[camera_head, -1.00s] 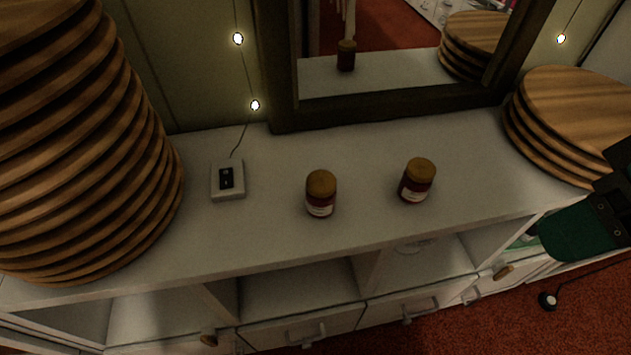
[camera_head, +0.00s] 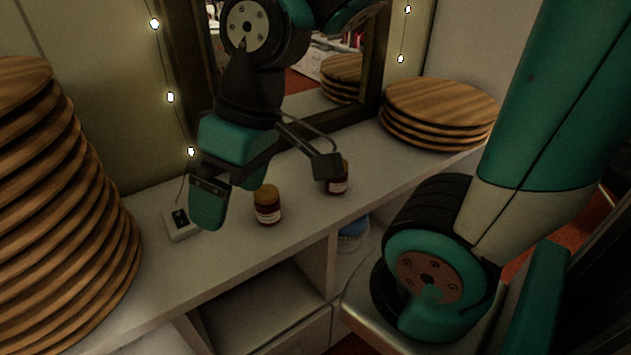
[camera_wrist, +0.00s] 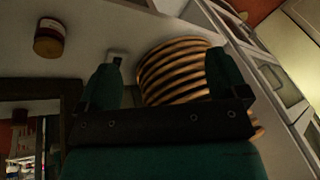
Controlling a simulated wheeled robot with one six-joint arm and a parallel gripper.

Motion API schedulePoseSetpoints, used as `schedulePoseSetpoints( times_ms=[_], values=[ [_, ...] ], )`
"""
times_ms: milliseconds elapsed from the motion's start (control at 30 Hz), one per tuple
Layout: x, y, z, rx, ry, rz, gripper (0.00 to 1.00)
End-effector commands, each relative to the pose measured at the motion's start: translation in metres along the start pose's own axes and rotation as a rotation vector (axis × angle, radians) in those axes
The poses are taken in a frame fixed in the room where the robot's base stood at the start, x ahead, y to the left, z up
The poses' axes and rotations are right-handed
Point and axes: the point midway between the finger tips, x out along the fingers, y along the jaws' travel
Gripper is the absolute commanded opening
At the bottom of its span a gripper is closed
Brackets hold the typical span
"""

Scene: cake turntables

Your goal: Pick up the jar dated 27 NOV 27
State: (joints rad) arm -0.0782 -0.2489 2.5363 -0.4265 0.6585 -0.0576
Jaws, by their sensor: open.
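Two small dark red jars with tan lids and pale labels stand upright on the white shelf top. The dates on the labels are too small to read, so I cannot tell which jar is dated 27 NOV 27. My gripper (camera_head: 266,186) is open and empty, with its fingers spread above and around the left jar's place in the picture. In the wrist view, one jar (camera_wrist: 49,40) shows at upper left, outside the fingers (camera_wrist: 162,80).
A tall stack of wooden turntables (camera_head: 60,230) stands at left, a shorter stack (camera_head: 440,105) at right. A white switch box (camera_head: 180,225) lies beside my gripper. A dark-framed mirror (camera_head: 372,60) stands behind. Below the shelf top (camera_head: 235,262) are open compartments.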

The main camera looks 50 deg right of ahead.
Motion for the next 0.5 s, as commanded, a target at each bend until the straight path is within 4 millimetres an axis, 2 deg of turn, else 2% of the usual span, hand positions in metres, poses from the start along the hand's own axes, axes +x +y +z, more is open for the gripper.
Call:
schedulePoseSetpoints(
  times_ms=[33,133,233,300,400,500],
  values=[
    [-0.002,0.032,-0.008,0.089,0.035,0.040,0.92],
    [-0.011,0.104,-0.012,0.259,0.113,0.139,0.92],
    [-0.024,0.176,0.002,0.418,0.172,0.248,0.92],
    [-0.035,0.220,0.021,0.514,0.202,0.321,0.92],
    [-0.047,0.266,0.051,0.624,0.226,0.408,0.92],
    [-0.056,0.294,0.077,0.695,0.235,0.468,0.92]
  ],
)
